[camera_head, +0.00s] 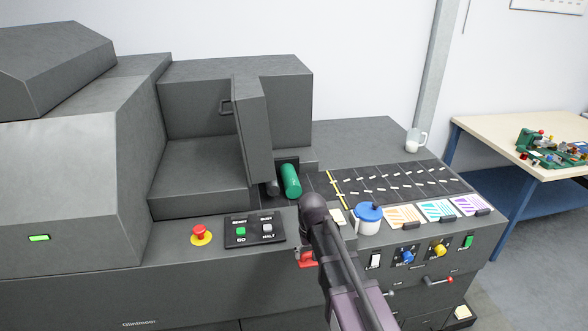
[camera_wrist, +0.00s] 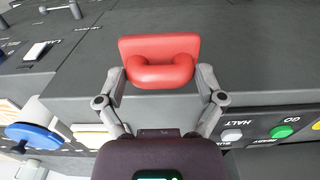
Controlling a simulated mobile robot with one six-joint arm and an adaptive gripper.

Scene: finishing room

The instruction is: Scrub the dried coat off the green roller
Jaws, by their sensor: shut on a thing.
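The green roller (camera_head: 291,181) lies in an opening of the grey machine, beside an upright grey door (camera_head: 252,130) that stands ajar. A darker cylinder shows just left of it. I cannot tell how the coat on it looks at this size. In the head view the red handle (camera_head: 306,260) shows below and in front of the roller, partly hidden by my arm.
A white pot with a blue lid (camera_head: 368,217) stands right of my arm, near coloured cards (camera_head: 436,210). A red stop button (camera_head: 201,233) and a GO/HALT panel (camera_head: 254,231) are at left. A wooden table (camera_head: 490,128) stands beyond.

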